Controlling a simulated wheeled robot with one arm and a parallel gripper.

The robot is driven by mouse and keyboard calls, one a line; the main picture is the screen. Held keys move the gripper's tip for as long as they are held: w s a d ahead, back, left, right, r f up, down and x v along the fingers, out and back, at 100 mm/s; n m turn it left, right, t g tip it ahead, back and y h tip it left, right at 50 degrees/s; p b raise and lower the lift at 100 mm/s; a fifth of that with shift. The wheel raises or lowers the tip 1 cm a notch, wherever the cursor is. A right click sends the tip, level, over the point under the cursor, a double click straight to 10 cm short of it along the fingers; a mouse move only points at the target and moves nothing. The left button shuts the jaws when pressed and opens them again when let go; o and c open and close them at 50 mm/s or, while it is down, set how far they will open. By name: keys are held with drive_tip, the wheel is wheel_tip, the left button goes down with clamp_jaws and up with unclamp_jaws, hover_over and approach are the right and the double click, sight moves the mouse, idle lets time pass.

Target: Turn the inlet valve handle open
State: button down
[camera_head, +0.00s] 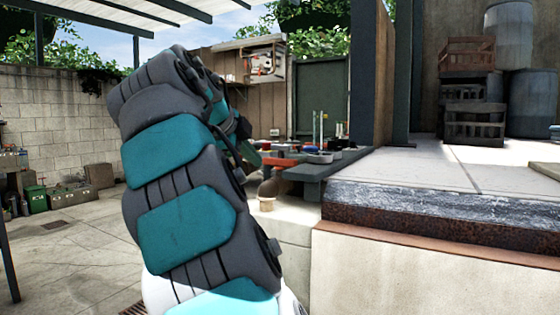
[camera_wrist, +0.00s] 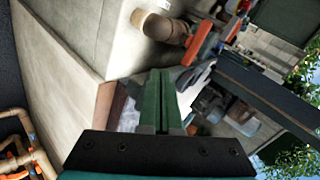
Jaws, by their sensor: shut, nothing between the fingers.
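My gripper (camera_wrist: 164,76) has two green fingers pressed together with nothing between them. An orange-red lever handle (camera_wrist: 200,43) shows past the fingertips in the wrist view, up and to the right, apart from them. It sits beside a tan pipe (camera_wrist: 160,27) with a round pale end. In the head view an orange-red handle (camera_head: 279,161) lies just right of my arm, above a tan pipe end (camera_head: 267,203). My gripper is mostly hidden behind my arm there. I cannot tell for certain which handle is the inlet valve's.
More tan pipes (camera_wrist: 40,158) with orange parts show at the lower left of the wrist view. A dark bench (camera_head: 325,168) holds small items behind the handle. A raised stone-edged deck (camera_head: 440,215) stands at the right. Open paved floor (camera_head: 70,240) lies at the left.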

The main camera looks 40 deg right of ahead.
wheel_tip(320, 180, up, 3)
drive_tip(key=w+d+m+h, duration=0.1)
drive_tip(key=m, duration=0.2)
approach(288, 162)
drive_tip(key=x, duration=0.2)
drive_tip(key=p+x, duration=0.1)
drive_tip(key=x, duration=0.2)
drive_tip(key=shift+s+a+f, duration=0.15)
drive_tip(key=shift+a+f, duration=0.1)
drive_tip(key=shift+f, duration=0.15)
drive_tip(key=shift+w+d, duration=0.4)
drive_tip(key=shift+d, duration=0.35)
drive_tip(key=shift+s+f+t, duration=0.1)
drive_tip(key=shift+f+t, duration=0.1)
drive_tip(key=shift+t, duration=0.1)
drive_tip(key=shift+d+r+b, duration=0.1)
drive_tip(key=shift+r+b, duration=0.05)
drive_tip(key=shift+b, duration=0.15)
